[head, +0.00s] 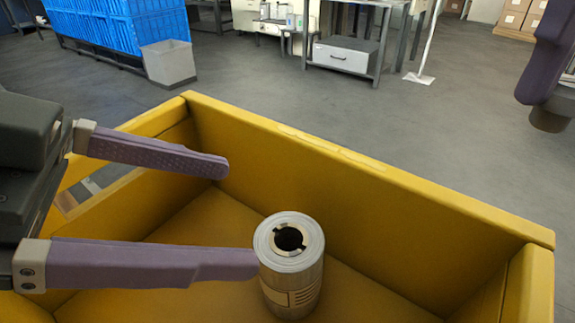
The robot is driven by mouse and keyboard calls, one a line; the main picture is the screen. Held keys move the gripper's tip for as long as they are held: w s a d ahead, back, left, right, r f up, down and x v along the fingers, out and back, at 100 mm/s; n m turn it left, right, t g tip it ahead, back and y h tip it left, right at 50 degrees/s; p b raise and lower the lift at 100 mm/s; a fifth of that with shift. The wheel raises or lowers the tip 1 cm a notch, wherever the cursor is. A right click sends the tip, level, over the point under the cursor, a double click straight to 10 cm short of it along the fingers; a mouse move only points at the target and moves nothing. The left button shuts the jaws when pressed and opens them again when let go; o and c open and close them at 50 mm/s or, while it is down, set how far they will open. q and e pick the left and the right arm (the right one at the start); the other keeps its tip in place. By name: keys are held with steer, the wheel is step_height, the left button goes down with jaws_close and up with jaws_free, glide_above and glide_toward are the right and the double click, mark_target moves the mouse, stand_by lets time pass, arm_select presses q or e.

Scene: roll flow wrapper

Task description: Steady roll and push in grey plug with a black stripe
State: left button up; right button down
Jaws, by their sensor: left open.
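The roll (295,280) stands upright inside the yellow bin, light grey on top with a paler label on its side. A dark notched hole (290,239) opens in its top. My left gripper (243,215) comes in from the left, open, its two purple fingers apart. The nearer fingertip reaches the roll's left edge; I cannot tell whether it touches. The farther fingertip is behind and left of the roll. At the top right, a purple finger-like part of my right arm is cut by the frame, with a dark grey rounded piece (548,119) below it. No black stripe shows.
Beyond are open grey floor, blue crates (115,40), a grey waste bin (168,63) and a workbench (345,50).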

mark_target(268, 245)
step_height(268, 245, down, 2)
steer(key=shift+f+b, duration=0.1)
steer(key=shift+b, duration=0.6)
arm_select(q)
steer(key=d+f, duration=0.2)
steer(key=w+d+f, duration=0.1)
steer(key=d+f, duration=0.1)
steer(key=f, duration=0.1)
steer(key=w+d+f, duration=0.1)
steer(key=d+f, duration=0.1)
steer(key=shift+w+d+f+b, duration=0.1)
steer(key=shift+w+f+b, duration=0.05)
steer(key=shift+f+b, duration=0.2)
arm_select(e)
steer(key=shift+f, duration=0.35)
arm_select(q)
steer(key=shift+c, duration=0.2)
jaws_close()
arm_select(e)
steer(key=a+f+n, duration=0.2)
steer(key=a+n, duration=0.9)
steer(key=a, duration=0.6)
steer(key=shift+s+f, duration=0.2)
steer(key=shift+f, duration=2.4)
